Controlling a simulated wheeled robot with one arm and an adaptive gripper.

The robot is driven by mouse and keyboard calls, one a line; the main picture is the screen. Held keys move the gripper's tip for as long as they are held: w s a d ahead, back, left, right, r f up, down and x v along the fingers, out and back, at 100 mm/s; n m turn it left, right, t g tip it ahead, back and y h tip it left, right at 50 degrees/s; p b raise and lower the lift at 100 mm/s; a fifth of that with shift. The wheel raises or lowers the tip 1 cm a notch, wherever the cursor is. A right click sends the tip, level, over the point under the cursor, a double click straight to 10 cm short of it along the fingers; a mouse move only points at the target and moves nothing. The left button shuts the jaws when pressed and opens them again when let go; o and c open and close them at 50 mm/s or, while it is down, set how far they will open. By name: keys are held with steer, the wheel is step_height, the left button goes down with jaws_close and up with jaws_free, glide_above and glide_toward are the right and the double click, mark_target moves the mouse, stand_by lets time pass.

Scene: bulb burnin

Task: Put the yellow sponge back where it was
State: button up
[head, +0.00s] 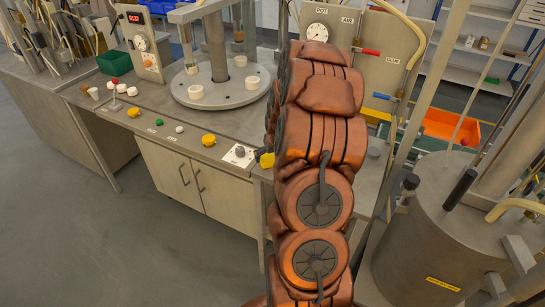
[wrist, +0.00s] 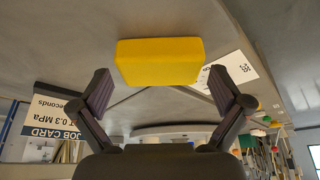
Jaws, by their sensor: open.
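The yellow sponge (wrist: 160,62) is a plain block on the grey surface in the wrist view. It lies centred ahead of my gripper (wrist: 160,84), whose fingers are spread wide. A gap shows between the sponge and each fingertip, and nothing is held. In the head view my arm hides the gripper. A small yellow patch (head: 267,160) shows at the arm's left edge near the bench's front edge; it looks like part of the sponge.
A white printed sheet (wrist: 238,68) and a job card (wrist: 50,118) show in the wrist view. In the head view, yellow knobs (head: 134,112) (head: 208,140) line the bench, with a round turntable (head: 222,93) behind. A large metal drum (head: 440,235) stands at right.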

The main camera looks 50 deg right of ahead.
steer(key=b+v, duration=0.3)
steer(key=v, duration=0.8)
steer(key=s+a+r+n+g+y, duration=0.1)
steer(key=s+a+r+n, duration=0.15)
steer(key=a, duration=0.85)
steer(key=s+a+r+n+g+y, duration=0.1)
steer(key=s+a, duration=0.3)
steer(key=a, duration=0.8)
steer(key=s+a+n+g, duration=0.1)
steer(key=s+a, duration=0.5)
steer(key=s, duration=0.3)
steer(key=s+a+n+g, duration=0.1)
steer(key=s+a+g, duration=0.1)
steer(key=s+a, duration=0.4)
steer(key=s, duration=0.4)
steer(key=shift+s+g, duration=0.2)
steer(key=shift+g, duration=0.1)
steer(key=shift+r, duration=0.1)
